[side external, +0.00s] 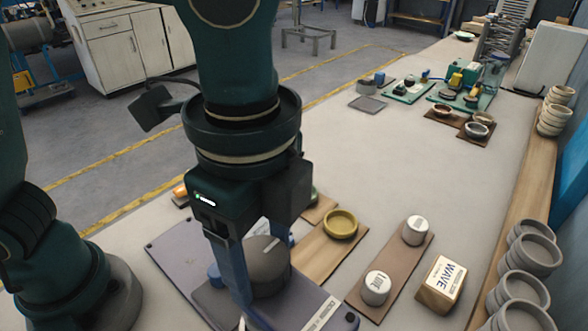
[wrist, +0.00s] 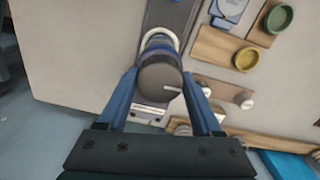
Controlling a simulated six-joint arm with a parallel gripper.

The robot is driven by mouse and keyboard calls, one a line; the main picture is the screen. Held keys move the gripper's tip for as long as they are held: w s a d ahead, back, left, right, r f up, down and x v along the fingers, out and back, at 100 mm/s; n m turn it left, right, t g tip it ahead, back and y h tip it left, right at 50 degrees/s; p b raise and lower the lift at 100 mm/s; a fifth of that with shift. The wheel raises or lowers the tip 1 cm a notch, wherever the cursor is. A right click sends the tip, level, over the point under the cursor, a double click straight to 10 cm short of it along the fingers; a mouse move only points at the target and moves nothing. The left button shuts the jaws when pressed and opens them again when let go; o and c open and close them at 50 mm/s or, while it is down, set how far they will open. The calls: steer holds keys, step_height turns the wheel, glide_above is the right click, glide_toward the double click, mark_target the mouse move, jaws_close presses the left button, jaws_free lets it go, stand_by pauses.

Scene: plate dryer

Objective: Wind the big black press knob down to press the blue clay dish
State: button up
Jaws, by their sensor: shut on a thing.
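The big black press knob (side external: 268,272) is dark grey-black and round, with a pale line on its top. It stands on a grey-purple press base (side external: 180,255). My gripper (side external: 262,258) points down with its two blue fingers on either side of the knob, shut on it. In the wrist view the knob (wrist: 160,84) sits between the fingertips, its pale line pointing right. Bluish and whitish rings show just beyond the knob there. The blue clay dish cannot be made out clearly; the knob and fingers hide most of what is beneath.
A yellow dish (side external: 340,223) sits on a wooden board right of the press. Two white-topped round pieces stand on a brown board (side external: 392,268). A WAVE block (side external: 441,284) and stacked grey bowls (side external: 525,270) are further right.

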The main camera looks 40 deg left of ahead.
mark_target(261, 256)
steer(key=shift+m, duration=1.1)
steer(key=o, duration=1.4)
steer(key=shift+r, duration=0.1)
steer(key=shift+r, duration=2.5)
